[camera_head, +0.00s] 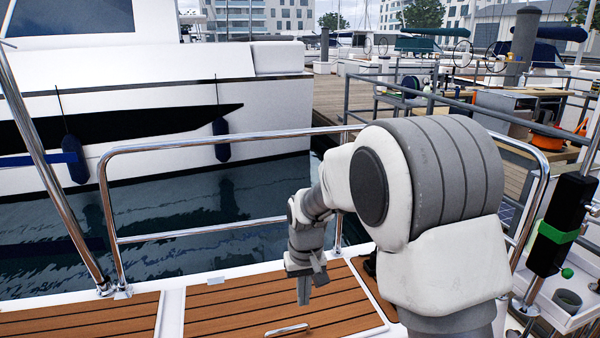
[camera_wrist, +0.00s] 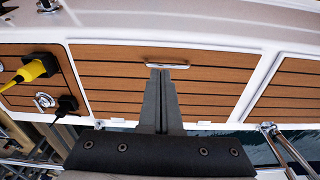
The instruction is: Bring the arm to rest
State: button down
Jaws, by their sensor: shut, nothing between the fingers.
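My gripper (camera_head: 304,290) hangs at the end of my bent arm, pointing down over the teak deck panel (camera_head: 240,306) in the head view. In the wrist view my gripper (camera_wrist: 161,76) shows with its two dark fingers together and nothing between them. The fingertips line up with the metal handle (camera_wrist: 168,66) of the teak panel in that view. In the head view the fingers are above and apart from the handle (camera_head: 287,330). My upper arm hides part of the deck and rail behind it.
A steel rail (camera_head: 200,230) runs behind my gripper, with dark water (camera_head: 180,200) beyond. A white boat (camera_head: 150,100) lies alongside. A black post with a green band (camera_head: 558,234) and a grey cup (camera_head: 568,300) are at the right. In the wrist view, a yellow plug (camera_wrist: 38,68) sits at the left.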

jog(key=s+d+r+t, duration=0.1)
jog(key=s+d+r, duration=0.35)
jog(key=r, duration=0.45)
jog(key=s+d+r+m+t, duration=0.15)
jog(key=s+d+r, duration=0.25)
jog(key=s, duration=0.6)
jog(key=s+d+r+m+t, duration=0.15)
jog(key=s+d+r, duration=0.3)
jog(key=s, duration=0.55)
notch_tip(320, 180, up, 14)
jog(key=p, duration=1.4)
jog(key=shift+w+d+t, duration=0.15)
jog(key=shift+t, duration=0.25)
